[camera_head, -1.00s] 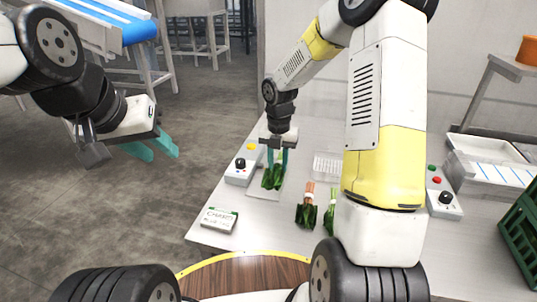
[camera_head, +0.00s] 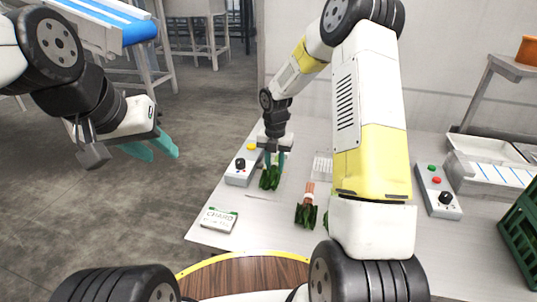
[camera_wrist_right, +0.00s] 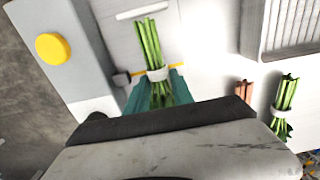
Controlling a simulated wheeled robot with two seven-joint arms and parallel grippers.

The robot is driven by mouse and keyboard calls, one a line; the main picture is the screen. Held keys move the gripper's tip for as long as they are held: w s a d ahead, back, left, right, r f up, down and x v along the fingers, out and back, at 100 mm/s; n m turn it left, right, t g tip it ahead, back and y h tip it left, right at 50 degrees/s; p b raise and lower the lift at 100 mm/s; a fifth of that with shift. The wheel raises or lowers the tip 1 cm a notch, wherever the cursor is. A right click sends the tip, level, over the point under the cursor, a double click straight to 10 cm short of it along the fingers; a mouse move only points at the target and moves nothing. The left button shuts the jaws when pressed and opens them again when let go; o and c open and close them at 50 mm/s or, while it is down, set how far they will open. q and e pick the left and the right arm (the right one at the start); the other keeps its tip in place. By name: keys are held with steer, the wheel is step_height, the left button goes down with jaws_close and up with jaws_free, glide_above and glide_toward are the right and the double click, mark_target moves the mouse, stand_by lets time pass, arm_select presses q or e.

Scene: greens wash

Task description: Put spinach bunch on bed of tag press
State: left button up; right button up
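The spinach bunch (camera_head: 270,178), green-leaved with a white band, is in my right gripper (camera_head: 273,156), leaves toward me. In the right wrist view its stems (camera_wrist_right: 150,45) stand between the teal fingers, which close on them near the band. The tag press (camera_head: 241,169) is a grey box with a yellow button and a black knob, at the table's left. Its pale flat bed (camera_head: 257,189) lies beside the box, under the bunch; whether they touch I cannot tell. My left gripper (camera_head: 163,155) is open and empty, over the floor left of the table.
A red-stemmed bunch (camera_head: 306,211) lies right of the bed; another green bunch is mostly hidden by my right arm. A second control box (camera_head: 438,190), a metal tray (camera_head: 494,174) and a green crate (camera_head: 521,222) are at right.

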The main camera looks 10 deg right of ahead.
mark_target(275, 166)
steer(key=o, duration=0.4)
steer(key=shift+o, duration=0.2)
steer(key=s+r+m+t, duration=0.1)
steer(key=s+r+m, duration=0.15)
steer(key=r, duration=0.65)
steer(key=s+r+m, duration=0.2)
steer(key=r+m, duration=0.1)
steer(key=r, duration=0.6)
steer(key=s+d+r+m+t+y, duration=0.1)
steer(key=s+r+m, duration=0.3)
steer(key=s+m, duration=0.7)
steer(key=s+d+r+m+t+y, duration=0.1)
steer(key=s+r+m+t, duration=0.3)
steer(key=s+m, duration=0.7)
steer(key=shift+s+r+m, duration=0.25)
steer(key=shift+r+m, duration=0.35)
steer(key=shift+m, duration=1.05)
